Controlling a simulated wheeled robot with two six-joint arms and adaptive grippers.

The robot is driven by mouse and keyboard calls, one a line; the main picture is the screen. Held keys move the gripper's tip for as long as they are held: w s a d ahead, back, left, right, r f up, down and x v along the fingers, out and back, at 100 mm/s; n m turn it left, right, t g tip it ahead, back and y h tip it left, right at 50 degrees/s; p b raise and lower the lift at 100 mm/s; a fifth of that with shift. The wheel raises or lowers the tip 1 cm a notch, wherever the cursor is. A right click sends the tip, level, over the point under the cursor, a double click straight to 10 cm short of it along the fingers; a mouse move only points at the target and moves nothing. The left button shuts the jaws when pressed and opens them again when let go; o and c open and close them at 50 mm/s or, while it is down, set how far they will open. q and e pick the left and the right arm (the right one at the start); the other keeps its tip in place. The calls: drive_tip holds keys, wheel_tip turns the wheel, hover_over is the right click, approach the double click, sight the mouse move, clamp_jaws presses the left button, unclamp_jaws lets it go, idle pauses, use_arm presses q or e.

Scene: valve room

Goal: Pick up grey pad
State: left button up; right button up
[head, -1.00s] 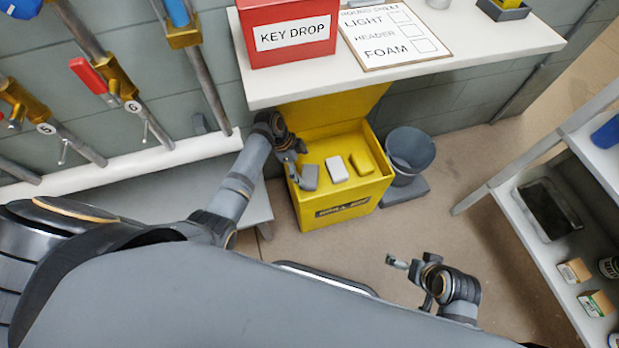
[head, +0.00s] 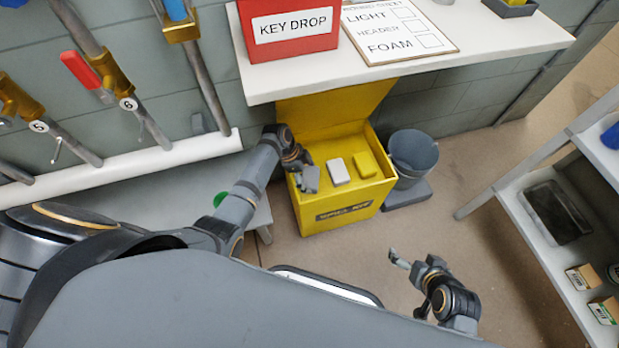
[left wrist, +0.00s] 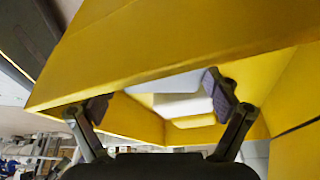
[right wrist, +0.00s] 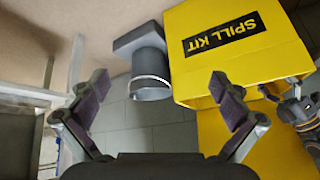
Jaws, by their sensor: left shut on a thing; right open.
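The grey pad (head: 311,179) is at the left side of the open yellow spill kit box (head: 336,217) in the head view. My left gripper (head: 301,170) reaches in over the box's left side and is shut on the grey pad, partly covering it. In the left wrist view my left fingers (left wrist: 160,102) straddle a pale, foreshortened area behind the yellow wall; the grey pad is hard to make out there. I cannot tell whether the pad is clear of the box floor. My right gripper (head: 404,264) is open and empty, away from the box.
A white pad (head: 338,170) and a yellow pad (head: 366,164) are also in the box. A grey bucket (head: 412,152) stands right of it. The white counter (head: 480,45) overhangs behind, with a red key drop box (head: 290,28). Shelves (head: 545,215) stand at right.

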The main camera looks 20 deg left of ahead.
sight(313, 177)
use_arm(q)
drive_tip(key=shift+r, duration=0.1)
wheel_tip(313, 177, up, 3)
drive_tip(key=shift+r+p, duration=0.2)
drive_tip(key=shift+p, duration=0.85)
use_arm(e)
drive_tip(key=s+d+r+g+h+p, duration=0.1)
drive_tip(key=s+d+r+g+p, duration=0.1)
drive_tip(key=s+r+g+p, duration=0.3)
use_arm(q)
drive_tip(key=s+d+r+p, duration=0.2)
drive_tip(key=s+d+r, duration=0.2)
drive_tip(key=s+r, duration=0.5)
drive_tip(key=s, duration=0.4)
drive_tip(key=shift+s+r, duration=0.2)
use_arm(e)
wheel_tip(313, 177, down, 6)
drive_tip(key=w+d, duration=0.1)
drive_tip(key=d, duration=0.1)
drive_tip(key=shift+w+r+h, duration=0.15)
drive_tip(key=shift+w+h, duration=0.05)
drive_tip(key=shift+h, duration=0.2)
drive_tip(key=shift+s, duration=0.1)
